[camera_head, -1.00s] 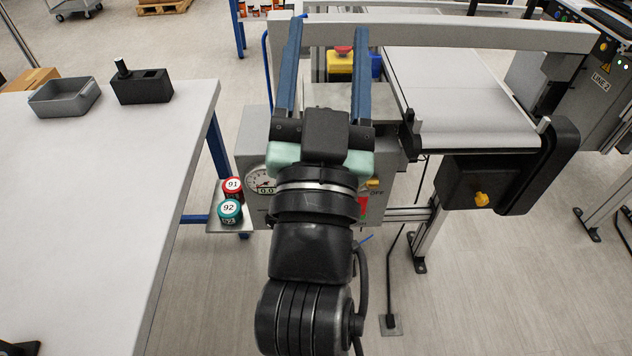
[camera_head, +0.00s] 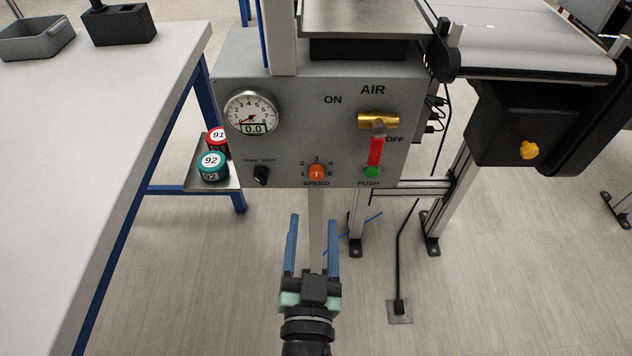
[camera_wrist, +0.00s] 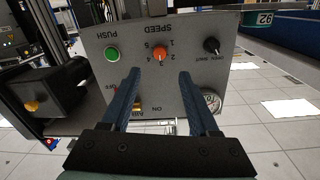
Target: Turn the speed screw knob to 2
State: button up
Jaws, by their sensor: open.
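The orange speed knob (camera_head: 316,172) sits low on the front of a grey control box (camera_head: 290,100), above the word SPEED and inside a ring of printed numbers 1 to 5. Its exact setting is too small to tell. My gripper (camera_head: 314,222) is below the box in the head view, with its two blue fingers apart and nothing between them. In the wrist view the picture is upside down; the knob (camera_wrist: 159,56) shows beyond the open fingers (camera_wrist: 160,75), apart from them.
A green push button (camera_head: 371,172), a red-handled brass air valve (camera_head: 377,140), a black selector (camera_head: 261,175) and a gauge reading 0.0 (camera_head: 251,112) share the panel. A white table (camera_head: 110,130) stands left, a conveyor (camera_head: 525,50) right. Open floor lies below.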

aim_at(316, 177)
jog(key=w, duration=0.5)
jog(key=w+p, duration=0.1)
jog(key=w, duration=0.3)
jog(key=shift+w+d, duration=0.2)
jog(key=shift+w, duration=0.2)
grip_shut()
